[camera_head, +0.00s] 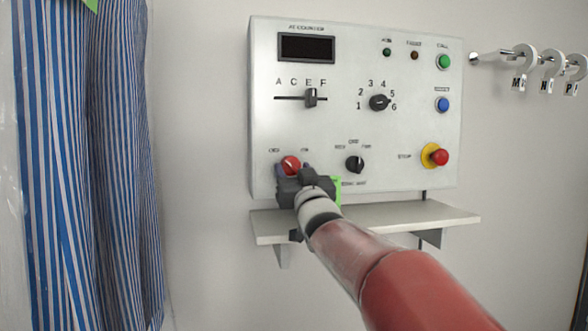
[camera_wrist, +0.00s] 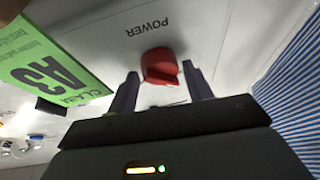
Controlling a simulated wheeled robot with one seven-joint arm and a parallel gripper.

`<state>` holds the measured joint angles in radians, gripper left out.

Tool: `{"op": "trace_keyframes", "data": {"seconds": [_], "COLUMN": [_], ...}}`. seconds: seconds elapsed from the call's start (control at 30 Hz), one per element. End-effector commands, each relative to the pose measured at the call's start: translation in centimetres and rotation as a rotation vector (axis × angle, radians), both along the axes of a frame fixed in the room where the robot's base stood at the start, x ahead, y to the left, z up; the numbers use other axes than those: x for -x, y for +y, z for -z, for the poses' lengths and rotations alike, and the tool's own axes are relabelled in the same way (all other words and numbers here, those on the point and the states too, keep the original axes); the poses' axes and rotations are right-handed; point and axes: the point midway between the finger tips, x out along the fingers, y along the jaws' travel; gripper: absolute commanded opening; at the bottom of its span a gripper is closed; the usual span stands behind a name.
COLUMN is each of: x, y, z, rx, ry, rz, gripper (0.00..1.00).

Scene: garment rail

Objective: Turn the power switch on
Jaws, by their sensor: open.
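The power switch is a red rotary knob (camera_head: 290,164) at the lower left of the white control panel (camera_head: 355,130). In the wrist view the red knob (camera_wrist: 160,66) sits below the upside-down word POWER. My gripper (camera_head: 294,171) is in front of it. In the wrist view the open fingers (camera_wrist: 161,74) stand one on each side of the knob's near part, with visible gaps. The small labels by the knob are too blurred to read surely, and my gripper hides the area below it.
A green A3 claim tag (camera_wrist: 48,68) is close beside my gripper. A dark selector knob (camera_head: 355,164) is to the right, and a red stop button (camera_head: 439,157) farther right. A shelf (camera_head: 400,215) juts out below. Striped cloth (camera_head: 85,170) hangs left; hooks (camera_head: 550,62) are at right.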

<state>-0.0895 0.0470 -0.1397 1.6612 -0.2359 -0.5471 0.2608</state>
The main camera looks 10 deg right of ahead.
Motion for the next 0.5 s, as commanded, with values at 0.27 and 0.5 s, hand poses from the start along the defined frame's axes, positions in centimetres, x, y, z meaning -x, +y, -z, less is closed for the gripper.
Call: {"op": "trace_keyframes", "data": {"seconds": [0.27,0.5], "x": [-0.18,-0.16], "y": [0.03,0.03], "z": [-0.01,-0.02], "rx": [0.000,0.000], "ry": [0.001,0.001], "rz": [0.000,0.000], "gripper": [0.50,0.19]}}
